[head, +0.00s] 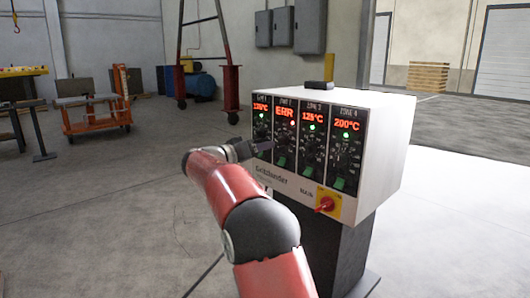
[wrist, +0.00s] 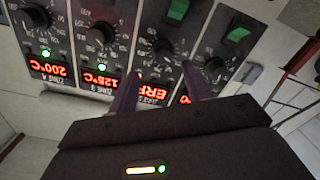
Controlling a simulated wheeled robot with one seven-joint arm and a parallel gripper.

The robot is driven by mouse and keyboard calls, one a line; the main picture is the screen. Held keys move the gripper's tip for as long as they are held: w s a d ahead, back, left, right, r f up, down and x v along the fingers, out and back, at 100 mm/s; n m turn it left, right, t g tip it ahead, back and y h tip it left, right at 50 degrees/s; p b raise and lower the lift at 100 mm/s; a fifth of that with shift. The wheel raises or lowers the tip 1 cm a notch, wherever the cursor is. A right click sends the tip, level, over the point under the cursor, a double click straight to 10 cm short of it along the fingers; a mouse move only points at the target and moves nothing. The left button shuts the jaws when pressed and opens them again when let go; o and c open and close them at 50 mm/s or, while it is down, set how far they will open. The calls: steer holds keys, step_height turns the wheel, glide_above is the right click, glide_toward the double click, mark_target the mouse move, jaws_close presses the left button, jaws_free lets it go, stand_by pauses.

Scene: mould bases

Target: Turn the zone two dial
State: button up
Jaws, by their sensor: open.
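The zone two dial is a black round knob on the second panel of the controller. In the head view the dial (head: 282,138) sits below the red ERR display and a red light. In the upside-down wrist view the dial (wrist: 165,48) lies just beyond and between my fingertips. My gripper (wrist: 161,68) is open, its two dark fingers on either side of the ERR display and pointing at the dial. In the head view my gripper (head: 264,147) is at the panel's left side, close to the dial. I cannot tell whether a finger touches it.
The zone one (wrist: 214,68), zone three (wrist: 101,34) and zone four dials sit close on either side. Green rocker switches (head: 338,183) lie below the dials. A red and yellow main switch (head: 325,204) is at the lower right. Open floor lies left of the controller.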

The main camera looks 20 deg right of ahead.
mark_target(278, 142)
steer(key=x, duration=0.7)
steer(key=shift+w+d+r+p, duration=0.1)
steer(key=shift+w+d+p, duration=0.1)
steer(key=shift+w+p, duration=0.25)
steer(key=shift+c, duration=0.2)
steer(key=c, duration=0.9)
